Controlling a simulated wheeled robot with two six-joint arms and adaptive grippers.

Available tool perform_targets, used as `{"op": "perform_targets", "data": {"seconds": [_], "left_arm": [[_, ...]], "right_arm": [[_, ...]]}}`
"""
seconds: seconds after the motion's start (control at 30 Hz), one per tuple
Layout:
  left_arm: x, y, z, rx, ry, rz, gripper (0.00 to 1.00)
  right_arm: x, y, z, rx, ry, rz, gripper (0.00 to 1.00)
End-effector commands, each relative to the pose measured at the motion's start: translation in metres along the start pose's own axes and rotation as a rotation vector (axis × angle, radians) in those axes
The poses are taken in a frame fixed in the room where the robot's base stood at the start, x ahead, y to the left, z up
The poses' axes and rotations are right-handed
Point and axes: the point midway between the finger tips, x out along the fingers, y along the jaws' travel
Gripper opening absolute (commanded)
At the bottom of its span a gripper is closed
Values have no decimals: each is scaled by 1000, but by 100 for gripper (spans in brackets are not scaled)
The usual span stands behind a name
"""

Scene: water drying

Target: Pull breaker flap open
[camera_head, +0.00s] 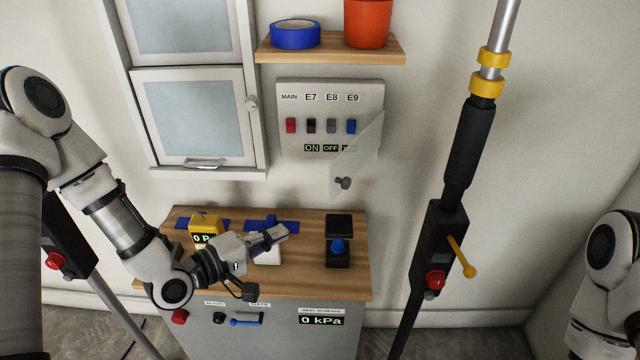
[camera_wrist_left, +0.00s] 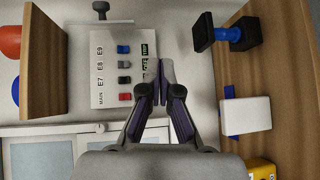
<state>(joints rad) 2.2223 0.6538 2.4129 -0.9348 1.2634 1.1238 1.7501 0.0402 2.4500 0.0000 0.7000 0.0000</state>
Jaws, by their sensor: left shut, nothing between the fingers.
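The breaker panel (camera_head: 290,148) is a pale box on the wall with red, black, grey and blue switches under MAIN, E7, E8 and E9. Its clear flap (camera_head: 358,150) stands out from the panel's right side, uncovering the switches; a dark grey knob (camera_head: 343,183) is on it. In the left wrist view the panel (camera_wrist_left: 103,85) appears turned sideways, with the knob (camera_wrist_left: 100,7) at the top edge. My left gripper (camera_head: 284,231) is shut and empty above the bench, below and apart from the panel. Its closed fingertips (camera_wrist_left: 160,70) show in the wrist view. My right gripper is out of view.
A wooden bench (camera_head: 350,285) holds a yellow gauge (camera_head: 205,228), a white block (camera_head: 268,256) and a blue-black device (camera_head: 339,243). A shelf (camera_head: 330,50) is above the panel, a cabinet (camera_head: 195,115) left. A black pole (camera_head: 457,150) stands right.

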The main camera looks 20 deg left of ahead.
Motion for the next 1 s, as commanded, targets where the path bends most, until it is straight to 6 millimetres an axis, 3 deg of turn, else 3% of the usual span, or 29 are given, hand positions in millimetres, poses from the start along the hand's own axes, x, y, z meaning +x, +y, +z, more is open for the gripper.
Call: {"op": "perform_targets", "data": {"seconds": [0.03,0.13,0.37,0.77,1.0], "left_arm": [[-6,38,-17,-4,42,75,0],[-9,67,-30,-2,75,141,0],[8,71,-30,11,72,141,0],[88,85,-35,13,70,141,0],[102,85,-4,6,72,140,0]], "right_arm": [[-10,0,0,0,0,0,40],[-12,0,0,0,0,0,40],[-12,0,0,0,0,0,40],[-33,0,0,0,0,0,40],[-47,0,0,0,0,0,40]]}}
